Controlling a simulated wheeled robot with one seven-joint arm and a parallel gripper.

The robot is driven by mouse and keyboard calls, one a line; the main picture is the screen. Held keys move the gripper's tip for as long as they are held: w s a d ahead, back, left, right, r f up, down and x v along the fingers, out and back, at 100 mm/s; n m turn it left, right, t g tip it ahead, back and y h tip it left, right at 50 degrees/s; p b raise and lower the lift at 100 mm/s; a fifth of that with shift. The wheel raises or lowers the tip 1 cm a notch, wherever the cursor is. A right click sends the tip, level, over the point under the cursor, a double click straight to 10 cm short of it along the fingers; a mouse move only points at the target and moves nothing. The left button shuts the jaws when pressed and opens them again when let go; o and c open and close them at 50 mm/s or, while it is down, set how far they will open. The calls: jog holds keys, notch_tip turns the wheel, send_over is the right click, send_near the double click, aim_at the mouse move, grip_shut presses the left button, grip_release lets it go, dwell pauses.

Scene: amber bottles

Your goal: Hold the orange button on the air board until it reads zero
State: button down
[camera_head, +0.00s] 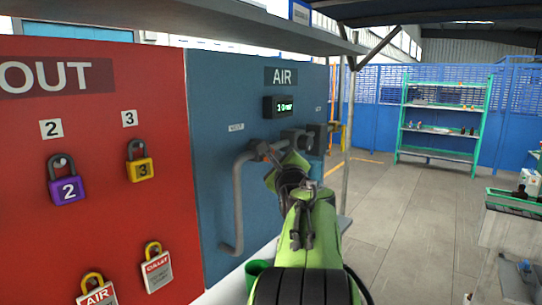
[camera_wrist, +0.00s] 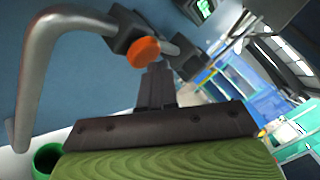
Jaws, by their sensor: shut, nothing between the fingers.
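The blue air board (camera_head: 225,100) stands at the middle left of the head view. Its small display (camera_head: 278,106) is lit green; the reading is too small to be sure of, but it seems to show a number above zero. The orange button (camera_wrist: 143,52) shows in the wrist view, just beyond and left of my fingertips. My gripper (camera_wrist: 157,72) is shut and empty, pointing toward the board beside the button. I cannot tell whether the fingertips touch it. A grey pipe (camera_wrist: 36,65) bends down from the dark fitting by the button.
A red lockout board (camera_head: 100,190) with padlocks and tags stands left of the air board. A green bin (camera_head: 257,270) sits below. A shelf post (camera_head: 345,130) rises close on the right. Open floor (camera_head: 390,220) lies farther right, before a green rack (camera_head: 440,120).

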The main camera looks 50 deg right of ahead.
jog(key=shift+w, duration=0.45)
dwell(1.9)
jog(key=shift+s, duration=0.1)
dwell(2.5)
jog(key=shift+s, duration=0.8)
jog(key=s, duration=0.1)
jog(key=s+b, duration=0.1)
jog(key=s, duration=0.3)
jog(key=shift+d+b, duration=0.3)
jog(key=shift+b, duration=0.1)
